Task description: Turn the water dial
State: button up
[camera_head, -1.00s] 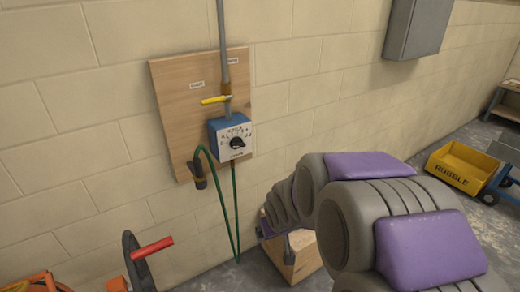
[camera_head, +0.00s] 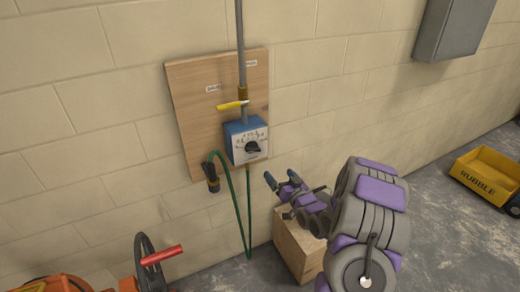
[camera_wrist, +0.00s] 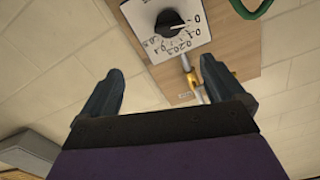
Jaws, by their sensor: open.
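The water dial (camera_head: 253,147) is a black knob on a white, marked face of a blue box, mounted on a wooden board (camera_head: 190,115) on the wall. In the wrist view the dial (camera_wrist: 171,23) shows upside down at the top, ahead of the fingers and apart from them. My gripper (camera_head: 280,178) is open and empty, below and right of the dial in the head view. Its two fingers also show in the wrist view (camera_wrist: 155,90), spread wide with nothing between them.
A yellow-handled valve (camera_head: 233,105) sits on the grey pipe above the box. A green hose (camera_head: 237,215) hangs below. A wooden crate (camera_head: 297,250) stands under my arm. A grey wall cabinet (camera_head: 450,28) and a yellow rubble tub (camera_head: 490,172) are at the right.

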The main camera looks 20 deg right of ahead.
jog(key=b, duration=0.1)
send_near(255, 150)
jog(key=w+d, duration=0.1)
jog(key=w, duration=0.3)
jog(key=w+a, duration=0.1)
jog(key=w, duration=0.1)
jog(key=w+a, duration=0.1)
jog(key=w, duration=0.1)
jog(key=shift+a+f+b, duration=0.2)
jog(key=shift+f+b, duration=0.1)
jog(key=shift+b, duration=0.1)
jog(key=shift+w, duration=0.3)
jog(key=shift+w+r, duration=0.15)
jog(key=shift+w, duration=0.1)
jog(key=shift+w+d, duration=0.2)
jog(key=shift+d, duration=0.8)
jog(key=shift+a, duration=0.85)
jog(key=c, duration=0.5)
jog(key=shift+d, duration=0.4)
jog(key=c, duration=0.4)
jog(key=shift+c, duration=0.7)
